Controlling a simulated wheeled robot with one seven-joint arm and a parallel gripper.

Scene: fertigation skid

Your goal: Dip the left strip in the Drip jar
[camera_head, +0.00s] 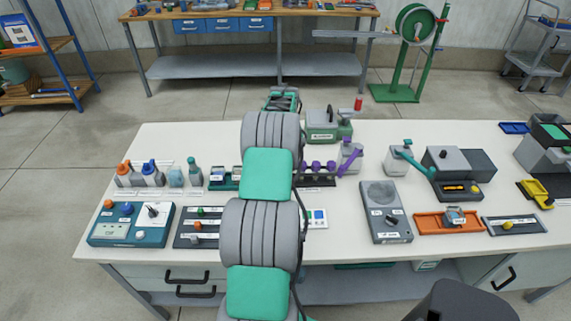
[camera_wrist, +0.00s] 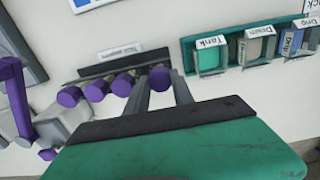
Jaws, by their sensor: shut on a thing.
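My gripper (camera_wrist: 160,92) is shut on the purple-knobbed end of a strip (camera_wrist: 160,76). This is the rightmost in a row of purple knobs in the wrist view, at the left end of the row as seen from the head. The other purple knobs (camera_wrist: 97,90) stand along a dark strip holder (camera_wrist: 110,64). Whether the held strip is clear of the holder I cannot tell. The Drip jar (camera_wrist: 293,43) sits at the right of a green rack (camera_wrist: 187,57), past the Tank and Drain jars.
The holder (camera_head: 318,182) stands right of my arm in the head view, near a purple-levered dispenser (camera_head: 348,158). The jar rack (camera_head: 222,185) is left of my arm. Small bottles (camera_head: 150,175) stand farther left. A grey device (camera_head: 385,212) lies to the right.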

